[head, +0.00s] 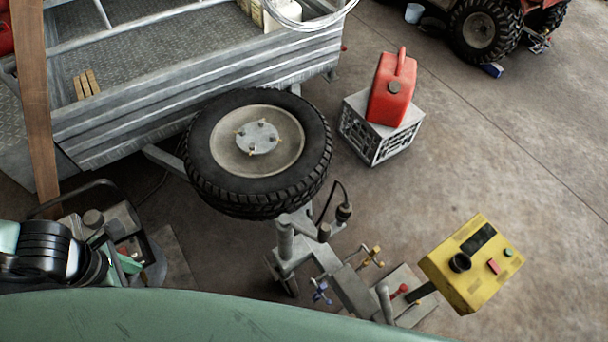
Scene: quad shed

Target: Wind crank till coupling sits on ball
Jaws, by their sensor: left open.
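The trailer's drawbar end carries an upright grey jockey post (285,242) with a small wheel at its foot. I cannot clearly make out its crank handle. A grey coupling head (352,292) runs down and right from the post, by a pale floor plate (418,315) with a short upright grey post and a red knob. The ball is not clearly seen, so I cannot tell whether the coupling sits on it. My left gripper (122,250) is at the lower left, open, well left of the post and apart from it. My right gripper is not in view.
A spare tyre (200,160) lies over the drawbar before the trailer (200,95). A yellow box (480,255) stands at right. A red fuel can (382,95) sits on a grey crate (358,138).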

